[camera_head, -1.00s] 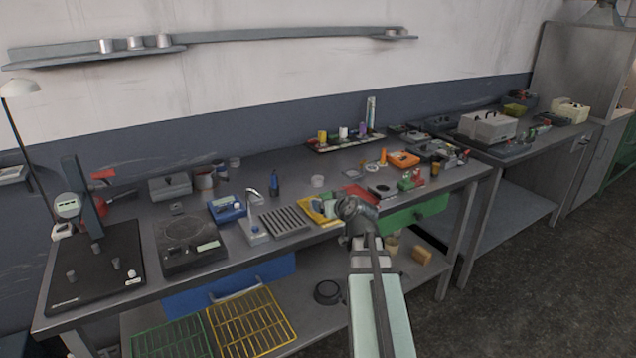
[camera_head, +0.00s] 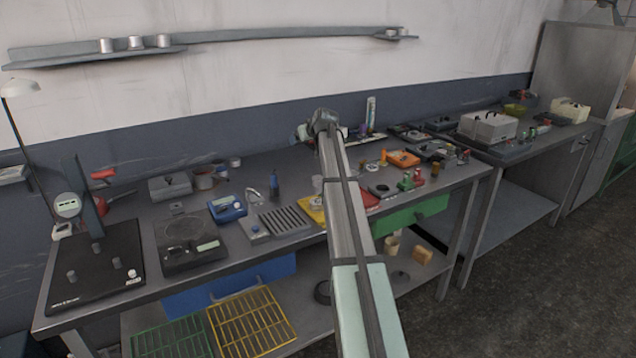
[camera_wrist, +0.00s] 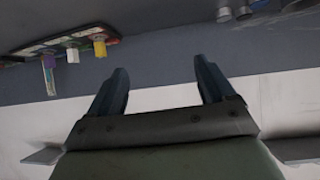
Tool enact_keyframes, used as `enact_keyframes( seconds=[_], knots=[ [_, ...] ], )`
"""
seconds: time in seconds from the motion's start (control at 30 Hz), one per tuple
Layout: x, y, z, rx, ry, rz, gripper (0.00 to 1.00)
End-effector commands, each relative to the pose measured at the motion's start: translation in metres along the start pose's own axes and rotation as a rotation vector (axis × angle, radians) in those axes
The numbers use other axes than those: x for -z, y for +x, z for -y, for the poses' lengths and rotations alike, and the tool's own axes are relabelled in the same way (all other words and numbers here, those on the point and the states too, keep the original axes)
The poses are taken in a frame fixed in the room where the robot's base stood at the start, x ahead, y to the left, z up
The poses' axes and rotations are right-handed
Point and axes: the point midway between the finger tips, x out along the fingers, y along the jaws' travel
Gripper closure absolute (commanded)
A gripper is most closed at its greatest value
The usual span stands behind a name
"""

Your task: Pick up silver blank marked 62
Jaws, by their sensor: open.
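No marking 62 can be read in any view, so I cannot tell which piece is the named blank. Small silver cylinders stand on the wall shelf: a left one (camera_head: 106,46), a middle one (camera_head: 137,43) and a right one (camera_head: 164,41) near the left end, with small silver pieces (camera_head: 391,33) at the far right end. My gripper (camera_head: 301,133) is raised over the back of the bench, in front of the wall and below the shelf. In the wrist view my gripper (camera_wrist: 161,80) has its two fingers wide apart with nothing between them.
The wall shelf (camera_head: 260,36) runs above the bench (camera_head: 130,195). A tray with coloured cylinders stands behind my arm; the wrist view shows the tray (camera_wrist: 30,48) upside down. Cans (camera_head: 205,180) stand at the back left.

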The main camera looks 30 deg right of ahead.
Motion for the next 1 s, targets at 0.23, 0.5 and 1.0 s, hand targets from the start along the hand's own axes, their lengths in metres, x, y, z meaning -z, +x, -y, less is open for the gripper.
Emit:
enact_keyframes(
  seconds=[0.23,0.5,1.0],
  knots=[
    [0.033,0.051,-0.040,-0.064,0.344,0.311,0.18],
    [0.013,0.052,-0.060,-0.278,0.785,0.579,0.18],
    [-0.031,0.006,-0.053,-0.772,1.502,0.746,0.18]
  ],
)
